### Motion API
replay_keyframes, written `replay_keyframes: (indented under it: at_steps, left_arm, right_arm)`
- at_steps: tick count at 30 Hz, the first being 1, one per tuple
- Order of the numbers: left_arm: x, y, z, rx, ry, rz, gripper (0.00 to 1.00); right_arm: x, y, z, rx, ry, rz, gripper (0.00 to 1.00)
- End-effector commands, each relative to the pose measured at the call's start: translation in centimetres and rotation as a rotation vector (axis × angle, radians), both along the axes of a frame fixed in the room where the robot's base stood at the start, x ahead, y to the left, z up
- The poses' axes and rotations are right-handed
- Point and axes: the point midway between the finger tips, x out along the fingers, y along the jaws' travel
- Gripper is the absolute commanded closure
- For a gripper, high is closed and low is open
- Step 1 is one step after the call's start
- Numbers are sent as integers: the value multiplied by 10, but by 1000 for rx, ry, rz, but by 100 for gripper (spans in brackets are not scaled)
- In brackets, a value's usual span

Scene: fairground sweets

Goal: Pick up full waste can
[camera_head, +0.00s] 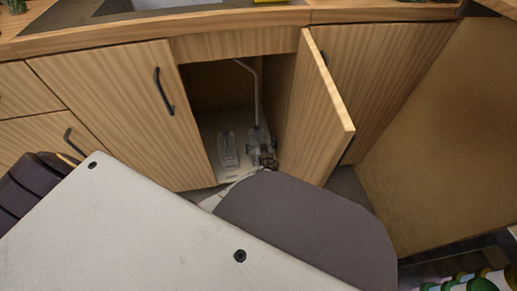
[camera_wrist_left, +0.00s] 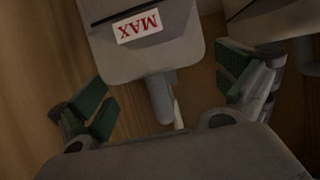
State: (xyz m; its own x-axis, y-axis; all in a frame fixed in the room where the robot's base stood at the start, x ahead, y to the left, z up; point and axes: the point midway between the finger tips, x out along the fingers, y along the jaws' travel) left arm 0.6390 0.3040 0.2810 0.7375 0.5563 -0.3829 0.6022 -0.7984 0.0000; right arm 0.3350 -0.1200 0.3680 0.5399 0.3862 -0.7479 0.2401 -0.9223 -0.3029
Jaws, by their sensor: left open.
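A grey container with a red-on-white "MAX" label (camera_wrist_left: 140,27) is in the left wrist view; the label reads upside down. A short grey cylinder joins its lower end. My left gripper (camera_wrist_left: 165,98) is open, its green-padded fingers on either side of this cylinder with visible gaps. My right gripper is not seen.
A pale pipe (camera_head: 256,95) comes down inside the cabinet. A closed door (camera_head: 120,115) is on the left, and the wooden counter (camera_head: 240,18) overhangs above. Another grey object (camera_wrist_left: 265,18) shows at the wrist view's top right.

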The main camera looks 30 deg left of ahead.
Motion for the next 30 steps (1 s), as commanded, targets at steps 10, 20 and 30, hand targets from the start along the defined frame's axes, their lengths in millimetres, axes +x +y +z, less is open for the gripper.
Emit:
replay_keyframes:
  at_steps: [10,20,30]
  left_arm:
    - [20,15,-11,1,0,0,0]
    - [21,16,-11,1,1,1,0]
    - [21,16,-11,1,1,1,18]
  right_arm:
    - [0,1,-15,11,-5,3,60]
    - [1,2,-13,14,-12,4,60]
    - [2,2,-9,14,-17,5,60]
